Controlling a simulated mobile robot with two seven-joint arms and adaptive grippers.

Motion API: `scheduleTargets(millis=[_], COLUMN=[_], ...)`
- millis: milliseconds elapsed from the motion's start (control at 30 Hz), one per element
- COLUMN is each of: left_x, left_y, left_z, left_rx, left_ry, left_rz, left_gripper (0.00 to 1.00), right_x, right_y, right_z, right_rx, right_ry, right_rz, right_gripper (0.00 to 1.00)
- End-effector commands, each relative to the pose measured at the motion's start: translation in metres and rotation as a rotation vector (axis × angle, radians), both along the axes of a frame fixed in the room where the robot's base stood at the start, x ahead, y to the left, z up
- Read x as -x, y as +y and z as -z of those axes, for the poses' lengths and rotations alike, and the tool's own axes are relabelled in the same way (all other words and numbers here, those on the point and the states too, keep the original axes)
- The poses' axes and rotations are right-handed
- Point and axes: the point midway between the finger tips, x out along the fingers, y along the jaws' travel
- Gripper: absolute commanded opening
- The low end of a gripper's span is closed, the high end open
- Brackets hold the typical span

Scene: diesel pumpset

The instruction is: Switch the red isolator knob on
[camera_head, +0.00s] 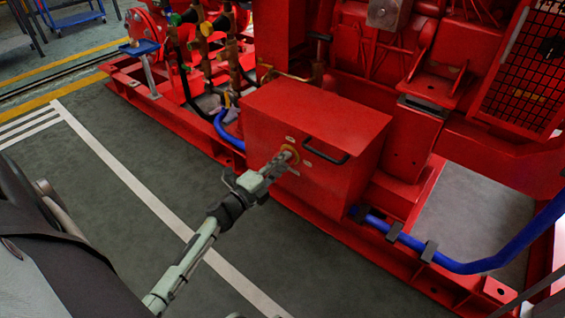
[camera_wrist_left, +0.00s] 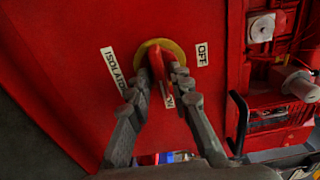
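The red isolator knob (camera_wrist_left: 157,62) sits on a round yellow plate (camera_wrist_left: 178,47) on the front of a red box (camera_head: 318,120). In the left wrist view its handle runs roughly up and down, tilted slightly. A white "ISOLATOR" label (camera_wrist_left: 113,68) is left of it and an "OFF" label (camera_wrist_left: 202,54) is right of it. Another label below is partly hidden by the fingers. My left gripper (camera_wrist_left: 158,75) (camera_head: 275,165) is at the knob, one fingertip on each side, seemingly closed against it. In the head view the gripper hides the knob. My right gripper is not in view.
A black handle (camera_head: 326,153) sticks out from the box just right of the yellow plate. A blue hose (camera_head: 465,266) runs low at the right. Red pump frame and pipework stand behind. The grey floor (camera_head: 110,150) in front and to the left is clear.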

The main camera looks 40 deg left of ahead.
Motion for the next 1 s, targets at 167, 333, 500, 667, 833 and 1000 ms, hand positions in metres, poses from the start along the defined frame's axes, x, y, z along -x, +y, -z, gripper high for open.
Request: scheduleTargets(millis=[167,333,500,667,833,1000], left_x=[0.000,0.000,0.016,0.049,0.085,0.109], left_y=[0.000,0.000,0.001,0.004,0.007,0.008], left_z=[-0.001,-0.001,0.001,0.001,0.000,0.000], left_rx=[0.001,0.002,0.003,0.003,0.002,0.002], left_ry=[-0.001,-0.001,0.001,0.002,0.001,0.000], left_rz=[0.000,0.000,-0.001,0.000,-0.001,0.000], left_gripper=[0.31,0.31,0.31,0.31,0.31,0.31], right_x=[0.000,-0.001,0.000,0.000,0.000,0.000], right_y=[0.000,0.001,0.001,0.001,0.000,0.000], right_z=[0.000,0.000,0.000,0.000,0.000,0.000], right_rx=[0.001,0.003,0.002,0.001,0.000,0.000], right_ry=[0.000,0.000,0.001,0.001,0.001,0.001], right_rz=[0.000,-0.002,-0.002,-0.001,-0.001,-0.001], right_gripper=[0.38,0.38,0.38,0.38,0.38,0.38])
